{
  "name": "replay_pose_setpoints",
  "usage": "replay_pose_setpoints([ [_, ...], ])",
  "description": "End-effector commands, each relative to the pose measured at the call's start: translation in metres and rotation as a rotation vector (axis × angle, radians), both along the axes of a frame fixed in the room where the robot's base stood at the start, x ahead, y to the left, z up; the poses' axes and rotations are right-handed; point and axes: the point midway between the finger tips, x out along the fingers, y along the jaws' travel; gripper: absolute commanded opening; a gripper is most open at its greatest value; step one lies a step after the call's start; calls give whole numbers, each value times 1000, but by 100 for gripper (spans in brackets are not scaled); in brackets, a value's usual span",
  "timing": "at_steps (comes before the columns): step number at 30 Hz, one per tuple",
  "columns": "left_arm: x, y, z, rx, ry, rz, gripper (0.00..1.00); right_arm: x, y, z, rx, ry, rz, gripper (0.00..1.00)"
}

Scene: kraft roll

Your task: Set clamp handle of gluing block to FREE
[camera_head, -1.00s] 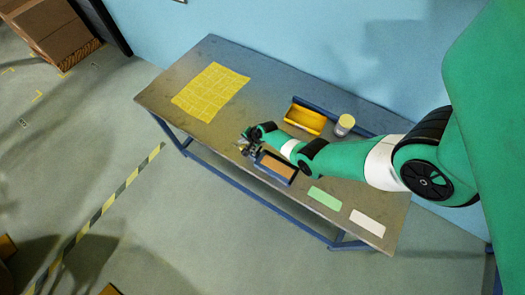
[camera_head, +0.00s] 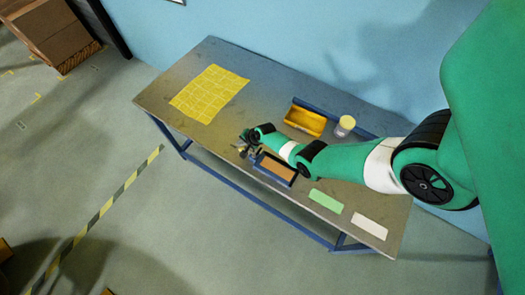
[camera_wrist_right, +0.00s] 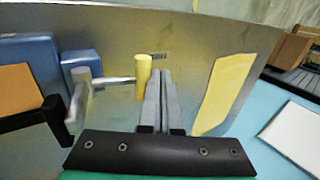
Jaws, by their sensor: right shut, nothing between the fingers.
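The gluing block (camera_head: 277,168) is a dark blue holder with a brown top near the table's front edge. It shows at the left of the right wrist view (camera_wrist_right: 20,90). Its clamp handle (camera_wrist_right: 118,80) is a grey metal lever with an upright yellow knob (camera_wrist_right: 143,76) at its end. My right gripper (camera_head: 243,151) is at the block's left end in the head view. In the wrist view its fingers (camera_wrist_right: 160,78) are shut and empty, just right of the knob; I cannot tell whether they touch it. A small dark marking (camera_wrist_right: 159,55) behind the fingertips is unreadable. My left gripper is out of view.
A yellow grid sheet (camera_head: 210,93) lies on the table (camera_head: 165,85). A yellow bin (camera_head: 304,121) and a yellow-topped tub (camera_head: 345,125) stand behind my right arm. A green card (camera_head: 326,201) and a white card (camera_head: 369,225) lie to the right.

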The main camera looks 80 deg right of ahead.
Motion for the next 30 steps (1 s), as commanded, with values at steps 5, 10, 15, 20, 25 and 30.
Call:
replay_pose_setpoints([
  [5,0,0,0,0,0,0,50,0,0,0,0,0,0,0],
  [10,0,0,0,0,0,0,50,0,0,0,0,0,0,0],
  [15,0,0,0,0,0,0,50,0,0,0,0,0,0,0],
  [20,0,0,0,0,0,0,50,0,0,0,0,0,0,0],
  [25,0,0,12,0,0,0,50,0,0,12,-1,0,1,0],
  [30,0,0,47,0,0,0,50,1,2,48,0,-1,4,0],
])
